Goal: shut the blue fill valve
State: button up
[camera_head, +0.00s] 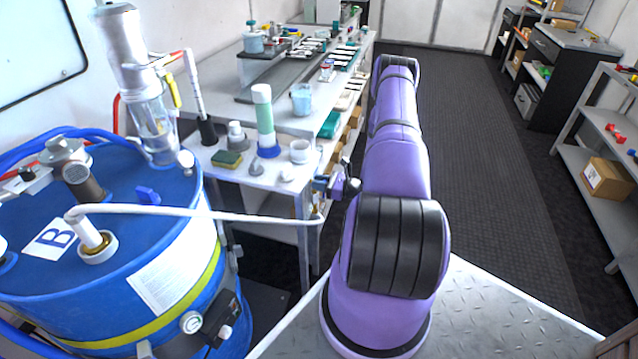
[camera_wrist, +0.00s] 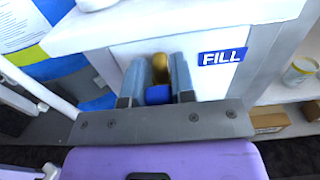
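The blue fill valve shows in the wrist view as a blue handle (camera_wrist: 158,95) with a brass-coloured body (camera_wrist: 160,68) beyond it. They are in front of a pale panel that bears a blue FILL label (camera_wrist: 225,57). My gripper (camera_wrist: 159,75) has its two grey fingers apart, one on each side of the valve. The handle lies low between the fingers, close to the palm; whether either finger touches it is hard to tell. In the head view my gripper (camera_head: 338,185) is at the front right corner of the white bench, and the valve cannot be made out clearly there.
A blue drum (camera_head: 110,245) with a white hose (camera_head: 200,212) stands at the left; the hose runs to near my gripper. The dark floor (camera_head: 465,140) to the right is clear.

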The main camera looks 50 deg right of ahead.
aim_at(303, 211)
grip_shut()
jog(key=n, duration=0.1)
jog(key=a+n, duration=0.1)
jog(key=s+a+n, duration=0.1)
jog(key=n, duration=0.1)
jog(key=shift+a+f, duration=0.25)
jog(key=shift+f, duration=0.05)
jog(key=n, duration=0.1)
jog(key=a+f+n, duration=0.1)
jog(key=n, duration=0.1)
jog(key=s+a+n, duration=0.1)
jog(key=shift+a+f+n, duration=0.2)
jog(key=shift+f+n, duration=0.1)
jog(key=n, duration=0.1)
jog(key=a+f+n, duration=0.1)
jog(key=n, duration=0.1)
jog(key=f+n, duration=0.1)
jog(key=shift+s+a+f+n, duration=0.25)
jog(key=shift+s+a+n, duration=0.05)
jog(key=shift+s, duration=0.1)
jog(key=shift+s+a+f+n, duration=0.1)
jog(key=shift+a+f+n, duration=0.15)
jog(key=shift+f+n, duration=1.05)
jog(key=shift+n, duration=0.4)
jog(key=shift+f+n, duration=0.25)
jog(key=shift+n, duration=0.45)
